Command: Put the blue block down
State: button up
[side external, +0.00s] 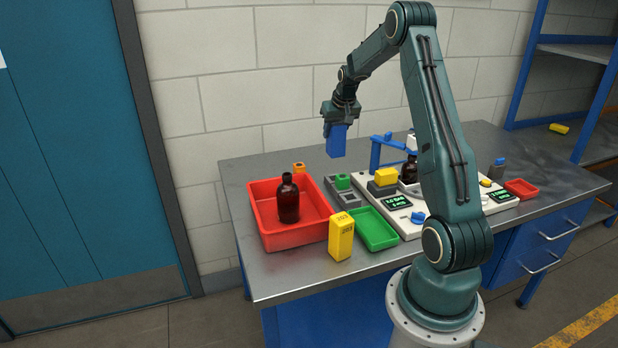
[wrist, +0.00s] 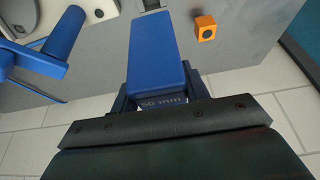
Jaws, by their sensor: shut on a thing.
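The blue block (side external: 336,141) hangs below my gripper (side external: 341,112) in the side view, in the air above the back part of the table. My gripper is shut on its upper end. In the wrist view the blue block (wrist: 158,58) points away from my gripper (wrist: 160,100), with "50 mm" marked near the jaws. The block's lower end is clear of the table and touches nothing that I can see.
Below are a red tray (side external: 262,190) holding a brown bottle (side external: 288,200), a grey slotted holder (side external: 348,199) with a green block (side external: 343,181), a yellow block (side external: 341,237), a green tray (side external: 376,246) and a blue stand (side external: 375,152). An orange block (wrist: 205,27) lies nearby.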

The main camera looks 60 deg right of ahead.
aim_at(335, 152)
jog(key=shift+f, duration=1.4)
jog(key=shift+f, duration=0.15)
jog(key=shift+f, duration=2)
jog(key=shift+f, duration=0.6)
jog(key=o, duration=1.1)
